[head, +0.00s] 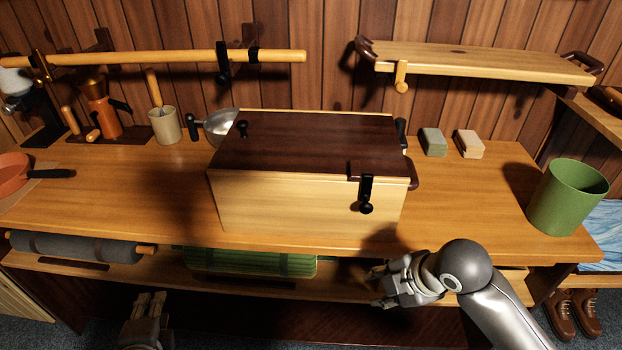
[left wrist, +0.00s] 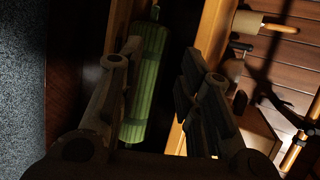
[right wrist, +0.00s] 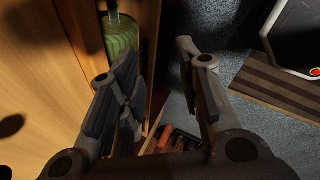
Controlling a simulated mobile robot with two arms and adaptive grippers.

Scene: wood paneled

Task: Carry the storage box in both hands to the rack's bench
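The storage box (head: 300,200) is a large pale wooden box with a dark brown lid (head: 310,145), standing on the wooden bench (head: 465,205). A black knob and latch show on its front right, with dark fittings at its right end. My left gripper (head: 149,297) is low in front of the bench, left of the box and apart from it. My right gripper (head: 375,286) is below the bench's front edge, near the box's right end, not touching it. Both grippers look open and empty in their wrist views. The box's left side and back are mostly hidden.
A green bin (head: 567,198) stands at the bench's right end, with two small blocks (head: 468,143) behind. A metal scoop (head: 220,127), a mug (head: 165,125) and an orange pan (head: 14,171) are left. Rolled mats (head: 250,262) lie on the lower shelf. A wall shelf (head: 480,62) hangs above.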

